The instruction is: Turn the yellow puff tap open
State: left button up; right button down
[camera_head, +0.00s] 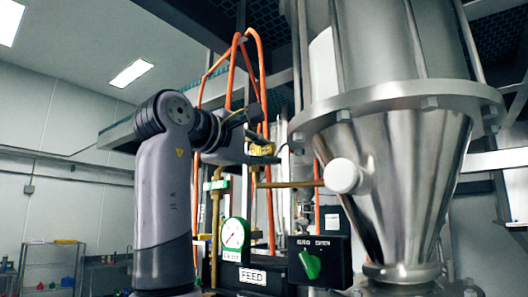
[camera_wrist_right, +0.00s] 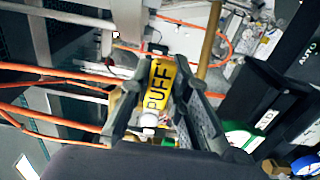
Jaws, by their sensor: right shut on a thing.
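The yellow puff tap (camera_head: 262,150) shows as a small yellow piece at the end of my right arm in the head view. In the right wrist view its yellow handle (camera_wrist_right: 158,86) reads "PUFF" and lies between the two fingers. My right gripper (camera_head: 256,140) is shut on this handle, with a finger along each side of it. The gripper partly hides the tap in the head view, and its valve body is hard to make out. My left gripper is not in view.
A large steel cone hopper (camera_head: 400,165) with a white round cap (camera_head: 342,176) stands to the right. Below are a round green-rimmed gauge (camera_head: 235,236), a FEED label (camera_head: 252,276) and a black box with a green knob (camera_head: 310,264). Orange hoses (camera_head: 233,70) run up behind the gripper.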

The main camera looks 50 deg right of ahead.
aim_at(260, 147)
jog(key=shift+r, duration=0.1)
dwell(0.6)
jog(key=r+n, duration=0.1)
jog(key=n, duration=0.1)
jog(key=r+n, duration=0.1)
jog(key=n, duration=0.1)
jog(key=shift+w, duration=0.15)
jog(key=shift+w+r+n, duration=0.15)
jog(key=shift+r+n, duration=0.1)
jog(key=shift+n, duration=0.5)
jog(key=shift+w+r+n, duration=0.15)
jog(key=shift+r+n, duration=0.05)
jog(key=shift+n, duration=0.55)
jog(key=c, duration=1.5)
grip_release()
jog(key=a, duration=0.8)
jog(key=s+a, duration=0.1)
jog(key=a, duration=0.3)
